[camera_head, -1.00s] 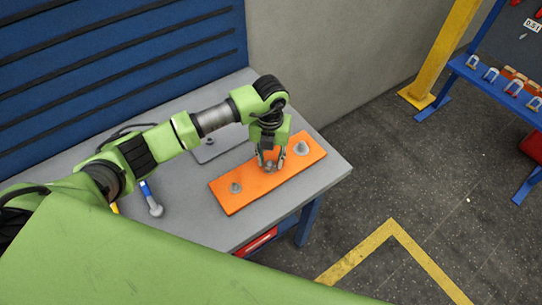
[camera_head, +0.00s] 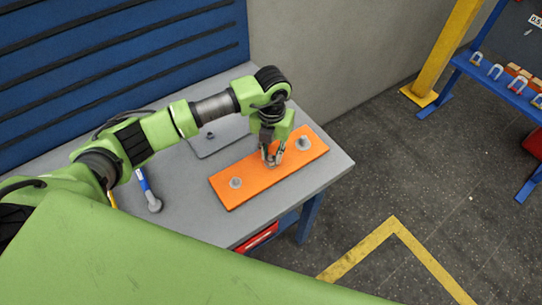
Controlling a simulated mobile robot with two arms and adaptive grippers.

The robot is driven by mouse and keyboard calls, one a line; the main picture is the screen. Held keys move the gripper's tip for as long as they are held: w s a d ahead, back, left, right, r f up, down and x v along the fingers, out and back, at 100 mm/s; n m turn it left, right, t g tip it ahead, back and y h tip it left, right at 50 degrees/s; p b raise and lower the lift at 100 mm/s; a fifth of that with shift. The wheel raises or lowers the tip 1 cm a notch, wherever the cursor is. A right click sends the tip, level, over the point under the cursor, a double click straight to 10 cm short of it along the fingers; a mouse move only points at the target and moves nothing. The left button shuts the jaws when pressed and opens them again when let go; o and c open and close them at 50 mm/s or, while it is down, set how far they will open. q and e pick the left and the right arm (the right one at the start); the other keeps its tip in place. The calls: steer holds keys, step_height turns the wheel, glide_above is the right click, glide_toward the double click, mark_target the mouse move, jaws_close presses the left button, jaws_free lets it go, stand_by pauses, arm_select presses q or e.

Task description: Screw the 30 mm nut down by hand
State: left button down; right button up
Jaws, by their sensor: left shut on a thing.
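An orange plate (camera_head: 250,189) lies on the grey workbench and carries three grey bolt-and-nut fittings in a row. One fitting (camera_head: 235,183) is near its left end and another (camera_head: 303,143) near its right end. My left gripper (camera_head: 271,161) points straight down over the middle fitting. Its fingers are shut around the nut there, which they mostly hide. I cannot tell from this view which nut is the 30 mm one by size alone. My right gripper is not in view.
A grey tray (camera_head: 222,140) with a small part stands behind the plate. A blue-handled tool (camera_head: 149,190) lies on the workbench (camera_head: 205,215) to the left. A blue rack (camera_head: 500,80) with shackles stands at the far right beyond open floor.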

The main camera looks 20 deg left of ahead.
arm_select(q)
steer(key=shift+f+m, duration=0.15)
steer(key=shift+m, duration=0.85)
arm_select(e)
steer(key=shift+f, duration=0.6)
arm_select(q)
steer(key=m+b, duration=0.1)
steer(key=b, duration=0.1)
steer(key=m+b, duration=0.2)
steer(key=shift+d+f+m, duration=0.15)
steer(key=shift+m, duration=0.15)
steer(key=shift+m+b, duration=0.45)
steer(key=shift+m, duration=0.45)
steer(key=shift+s+d+r+m, duration=0.1)
steer(key=shift+r+m, duration=0.15)
steer(key=shift+m, duration=0.05)
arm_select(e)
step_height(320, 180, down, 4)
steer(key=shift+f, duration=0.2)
